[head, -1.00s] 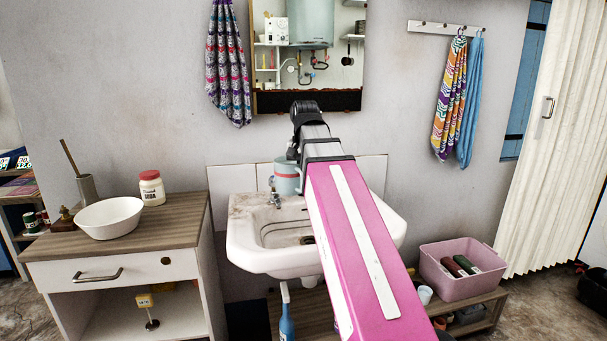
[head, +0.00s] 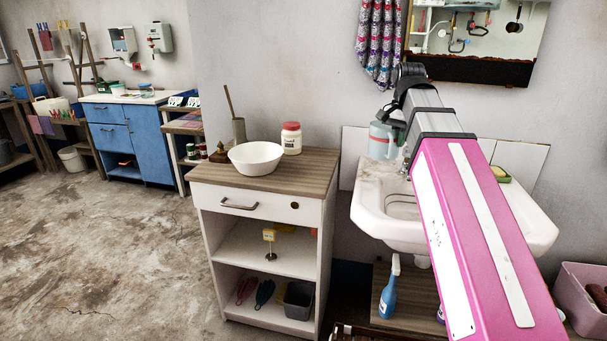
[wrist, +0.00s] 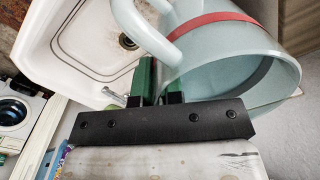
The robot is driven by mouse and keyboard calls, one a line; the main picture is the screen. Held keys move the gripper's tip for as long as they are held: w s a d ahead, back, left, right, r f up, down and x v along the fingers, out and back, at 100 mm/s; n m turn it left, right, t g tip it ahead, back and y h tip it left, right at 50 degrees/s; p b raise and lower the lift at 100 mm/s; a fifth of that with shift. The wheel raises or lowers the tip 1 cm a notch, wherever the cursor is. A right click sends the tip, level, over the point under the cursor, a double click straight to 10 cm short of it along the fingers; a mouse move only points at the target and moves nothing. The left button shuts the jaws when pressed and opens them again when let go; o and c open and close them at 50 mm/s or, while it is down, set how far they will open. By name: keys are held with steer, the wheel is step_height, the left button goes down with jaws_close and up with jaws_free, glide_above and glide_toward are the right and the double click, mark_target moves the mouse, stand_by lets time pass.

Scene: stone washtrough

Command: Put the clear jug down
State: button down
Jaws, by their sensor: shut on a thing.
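The clear jug (head: 381,142) is pale blue-green and see-through, with a red band. It is held in the air near the wall, above the back left of the white sink (head: 375,222). In the wrist view the jug (wrist: 235,60) fills the upper right, its handle loop at the top and the sink (wrist: 75,45) below it. My gripper (wrist: 160,92) has green fingers shut on the jug near its rim; the exact part gripped is hard to tell. In the head view my pink arm hides the fingers and much of the sink.
A wooden-topped cabinet (head: 325,170) left of the sink holds a white bowl (head: 257,157), a red-lidded jar (head: 291,138) and a brush holder (head: 239,131). Its front top is bare. A blue spray bottle (head: 388,292) stands below the sink. Open floor lies left.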

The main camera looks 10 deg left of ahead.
steer(key=s+a+m, duration=0.1)
steer(key=s+a, duration=0.3)
steer(key=a, duration=1.1)
steer(key=s+a+m, duration=0.1)
steer(key=s+a, duration=0.3)
steer(key=a, duration=1.2)
steer(key=shift+w+d+f, duration=0.8)
steer(key=shift+w+f, duration=0.9)
steer(key=shift+w, duration=0.05)
steer(key=shift+w+d+f, duration=0.85)
steer(key=shift+w+f, duration=0.85)
steer(key=shift+w+d+f, duration=0.8)
steer(key=shift+w+f, duration=0.9)
steer(key=shift+w, duration=0.05)
steer(key=c, duration=1.7)
jaws_free()
steer(key=shift+f, duration=0.15)
steer(key=o, duration=0.4)
steer(key=shift+o, duration=0.2)
